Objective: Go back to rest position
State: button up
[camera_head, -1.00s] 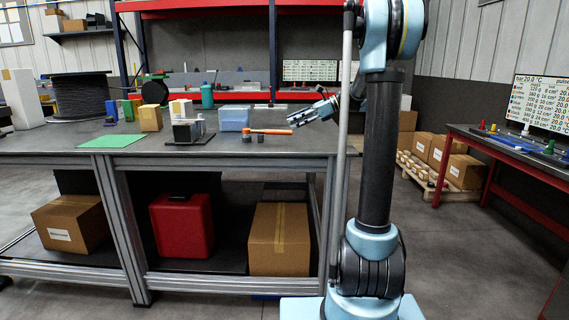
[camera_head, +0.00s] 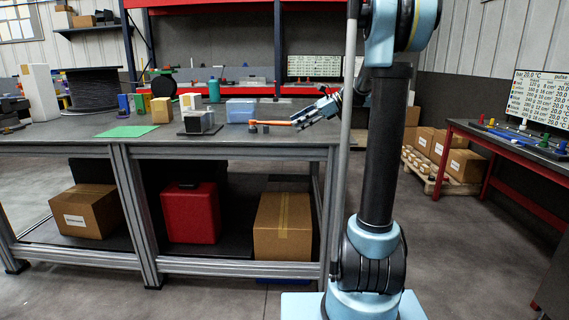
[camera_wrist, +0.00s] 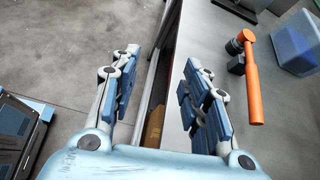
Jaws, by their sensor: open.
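My gripper (camera_wrist: 160,95) is open and empty in the wrist view, its two blue fingers wide apart over the bench's front edge. In the head view my gripper (camera_head: 300,117) is at the right end of the workbench (camera_head: 75,128), partly hidden by my arm. An orange-handled tool (camera_wrist: 254,85) lies on the bench to the right of the fingers, not between them. It also shows in the head view (camera_head: 272,123), close to the gripper in the picture.
A red case (camera_head: 190,213) and cartons sit on the lower shelf. Floor is clear in front.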

jog(key=s+d+f+n+h, duration=0.25)
jog(key=s+f+n, duration=0.2)
jog(key=s, duration=0.55)
jog(key=s+d+f+n+h, duration=0.1)
jog(key=s+f+n+h, duration=0.4)
jog(key=s, duration=0.6)
jog(key=s+d+f+n+h, duration=0.2)
jog(key=s+d+f+n, duration=0.2)
jog(key=s+f, duration=0.3)
jog(key=s+d+f+n+t+h, duration=0.1)
jog(key=s+d+f+n+h, duration=0.1)
jog(key=s+d+f, duration=0.3)
jog(key=s+f+n, duration=0.1)
jog(key=s+f, duration=0.2)
jog(key=shift+s+d+f+n+t, duration=0.2)
jog(key=shift+d+f+n+t, duration=0.1)
jog(key=shift+d+f+n, duration=0.1)
jog(key=shift+h, duration=0.25)
